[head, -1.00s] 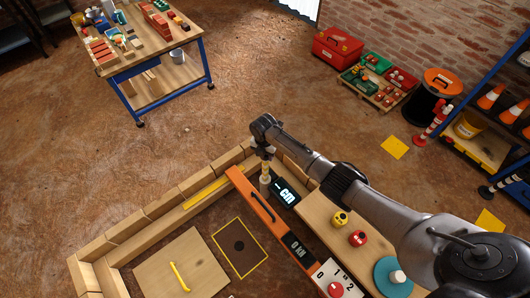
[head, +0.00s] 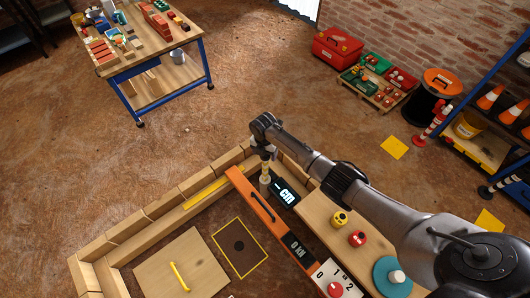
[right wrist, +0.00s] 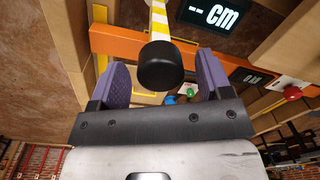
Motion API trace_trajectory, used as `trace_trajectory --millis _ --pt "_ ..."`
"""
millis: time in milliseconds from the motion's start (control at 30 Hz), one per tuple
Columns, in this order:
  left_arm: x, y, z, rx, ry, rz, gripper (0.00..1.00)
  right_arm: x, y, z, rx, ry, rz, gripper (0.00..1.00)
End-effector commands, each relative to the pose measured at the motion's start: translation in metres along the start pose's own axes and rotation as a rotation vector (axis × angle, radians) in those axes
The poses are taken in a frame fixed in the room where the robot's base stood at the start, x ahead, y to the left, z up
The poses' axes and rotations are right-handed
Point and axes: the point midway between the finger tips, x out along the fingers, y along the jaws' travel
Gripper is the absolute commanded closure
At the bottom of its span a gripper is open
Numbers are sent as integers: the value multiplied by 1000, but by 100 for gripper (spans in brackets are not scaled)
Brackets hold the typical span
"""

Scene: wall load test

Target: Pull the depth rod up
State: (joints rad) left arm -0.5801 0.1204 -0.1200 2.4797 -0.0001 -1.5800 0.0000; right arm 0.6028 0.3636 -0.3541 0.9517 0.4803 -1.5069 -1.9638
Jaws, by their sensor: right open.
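The depth rod (right wrist: 159,22) is striped yellow and white with a black knob (right wrist: 157,66) on its end in the right wrist view. In the head view the rod (head: 265,169) stands beside the orange beam, below my right gripper (head: 264,153). In the right wrist view my right gripper (right wrist: 161,60) is open, with one purple-padded finger on each side of the knob and visible gaps between. The cm display (head: 284,192) beside the rod shows dashes; it also shows in the right wrist view (right wrist: 212,12). My left gripper is not in view.
The orange beam (head: 257,205) carries a kN display (head: 298,248) and a red dial (head: 335,289). Yellow (head: 340,218) and red (head: 357,238) buttons sit on the wooden board to the right. A low wooden wall (head: 160,205) surrounds a hatch board with a yellow handle (head: 180,277).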

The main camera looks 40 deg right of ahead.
Motion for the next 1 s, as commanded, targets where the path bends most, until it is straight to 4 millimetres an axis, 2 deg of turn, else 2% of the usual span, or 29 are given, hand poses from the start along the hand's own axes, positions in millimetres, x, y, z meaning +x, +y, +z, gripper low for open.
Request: trace_trajectory --millis 400,600,800,1000 --pt "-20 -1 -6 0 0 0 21 -78 0 0 -1 -4 3 28" --pt "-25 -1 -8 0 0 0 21 -110 0 0 0 -3 2 28" --pt "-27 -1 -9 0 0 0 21 -128 0 0 0 -1 2 28" --pt "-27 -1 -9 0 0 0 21 -134 0 0 0 0 1 28"
